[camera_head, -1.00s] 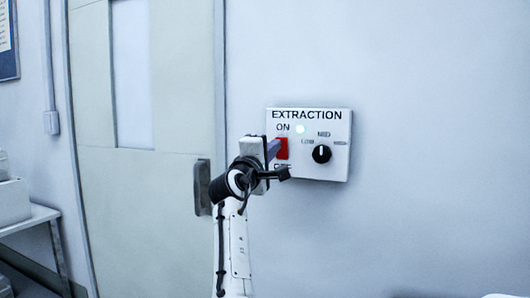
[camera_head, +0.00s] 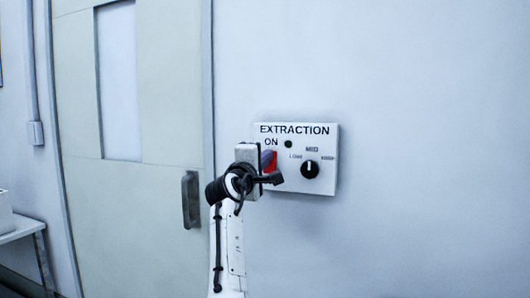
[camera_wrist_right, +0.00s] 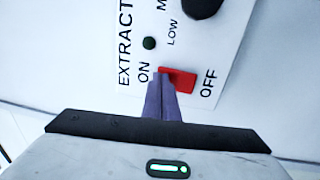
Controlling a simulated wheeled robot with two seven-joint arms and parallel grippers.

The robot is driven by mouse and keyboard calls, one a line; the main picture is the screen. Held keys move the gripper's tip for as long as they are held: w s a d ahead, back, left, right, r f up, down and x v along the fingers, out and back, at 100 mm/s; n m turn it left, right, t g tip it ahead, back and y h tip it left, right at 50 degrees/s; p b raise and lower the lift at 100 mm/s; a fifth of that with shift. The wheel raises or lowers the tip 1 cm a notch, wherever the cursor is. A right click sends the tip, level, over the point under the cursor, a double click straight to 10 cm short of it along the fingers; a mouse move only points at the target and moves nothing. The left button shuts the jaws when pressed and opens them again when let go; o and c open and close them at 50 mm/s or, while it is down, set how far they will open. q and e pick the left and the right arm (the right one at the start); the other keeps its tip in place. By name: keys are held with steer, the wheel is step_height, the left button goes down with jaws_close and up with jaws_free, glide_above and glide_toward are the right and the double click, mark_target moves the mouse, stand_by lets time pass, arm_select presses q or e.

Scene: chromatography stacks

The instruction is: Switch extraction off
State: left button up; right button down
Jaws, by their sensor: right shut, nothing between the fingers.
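The white EXTRACTION panel (camera_head: 320,183) is on the wall, right of the door. Its red rocker switch (camera_wrist_right: 181,79) lies between the ON and OFF labels. The indicator lamp (camera_head: 288,144) is dark; it also shows dark green in the right wrist view (camera_wrist_right: 149,43). A black knob (camera_head: 310,169) sits to the right of the switch. My right gripper (camera_wrist_right: 163,82) is shut and empty, its purple fingertips at the ON end of the switch, touching or very close. In the head view, my right gripper hides part of the switch and the OFF label. My left gripper is not in view.
A pale door (camera_head: 150,220) with a dark handle (camera_head: 190,199) stands left of the panel. A white table (camera_head: 22,230) is at the far left. The wall right of the panel is clear.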

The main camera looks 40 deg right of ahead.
steer(key=b+v, duration=0.1)
steer(key=v, duration=0.9)
steer(key=shift+f, duration=0.2)
steer(key=shift+a, duration=0.15)
